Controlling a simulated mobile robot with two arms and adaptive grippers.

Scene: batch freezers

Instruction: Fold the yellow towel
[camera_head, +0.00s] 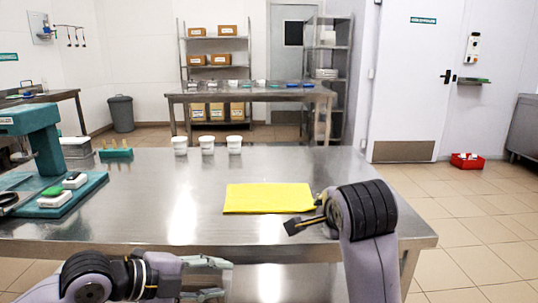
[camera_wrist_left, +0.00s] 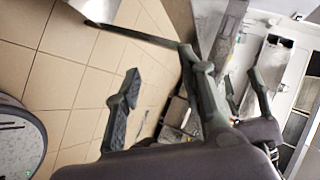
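The yellow towel (camera_head: 266,198) lies flat as a rectangle on the steel table (camera_head: 130,210), near its front right part. My right gripper (camera_head: 303,220) is low at the towel's right end and front right corner. Its wrist covers much of it, so I cannot tell whether its fingers hold the cloth. My left gripper (camera_head: 218,278) is in front of the table's near edge, apart from the towel, with its fingers spread and nothing between them. Its spread fingers also show in the left wrist view (camera_wrist_left: 190,75), where the towel is not visible.
Three white cups (camera_head: 207,144) stand at the table's back edge. A teal machine (camera_head: 38,145) and a teal board (camera_head: 60,196) with small items take up the left end. The tabletop left of the towel is clear. A red crate (camera_head: 467,161) is on the floor at right.

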